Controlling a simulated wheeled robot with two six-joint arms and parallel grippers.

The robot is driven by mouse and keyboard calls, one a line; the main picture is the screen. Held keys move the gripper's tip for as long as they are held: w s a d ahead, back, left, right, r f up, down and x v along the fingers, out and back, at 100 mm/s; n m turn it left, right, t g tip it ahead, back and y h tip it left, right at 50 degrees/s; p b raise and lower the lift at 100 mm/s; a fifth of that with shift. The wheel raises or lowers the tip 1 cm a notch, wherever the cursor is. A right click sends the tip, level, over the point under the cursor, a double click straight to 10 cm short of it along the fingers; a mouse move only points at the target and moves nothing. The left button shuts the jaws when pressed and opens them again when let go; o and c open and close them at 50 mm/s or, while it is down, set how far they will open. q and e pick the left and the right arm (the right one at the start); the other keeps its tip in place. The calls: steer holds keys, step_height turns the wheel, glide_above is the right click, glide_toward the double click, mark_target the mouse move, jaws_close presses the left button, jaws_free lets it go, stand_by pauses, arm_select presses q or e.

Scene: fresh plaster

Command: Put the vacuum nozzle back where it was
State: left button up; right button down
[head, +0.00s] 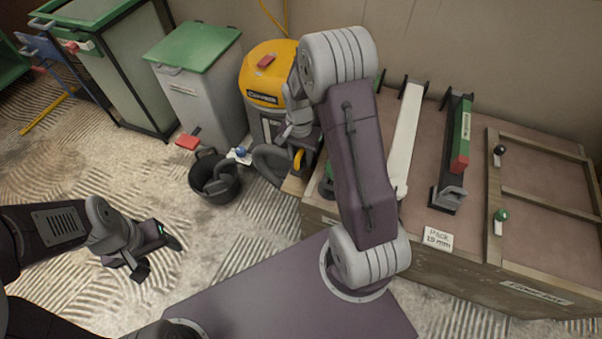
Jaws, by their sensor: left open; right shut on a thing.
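The yellow-topped vacuum (259,88), with a grey body, stands against the wall left of the bench. My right gripper (302,158) is in front of it, beside the bench's left end. It is shut on a dark grey curved piece (268,162), which looks like the vacuum nozzle; a yellow part shows at the jaws. My fingers and wrist hide much of the grip and part of the vacuum. I cannot tell whether the piece touches the vacuum. My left gripper (158,256) is open and empty, low over the floor at left.
A black bucket (229,190) with grey things in it stands near the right gripper. A green-lidded grey bin (196,95) and a framed green-topped bin (122,85) stand behind. The bench (420,190) at right bears a white bar (405,135) and a green-and-red level (462,140).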

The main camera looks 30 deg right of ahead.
mark_target(301, 168)
step_height(301, 168, down, 2)
steer(key=shift+f+b, duration=0.25)
steer(key=shift+b, duration=0.05)
steer(key=shift+r, duration=0.1)
step_height(301, 168, down, 4)
steer(key=b, duration=0.2)
steer(key=shift+r+b, duration=0.1)
steer(key=shift+b, duration=0.2)
steer(key=shift+r, duration=0.15)
arm_select(q)
step_height(301, 168, down, 4)
steer(key=shift+f, duration=0.1)
arm_select(e)
steer(key=c, duration=1.2)
jaws_free()
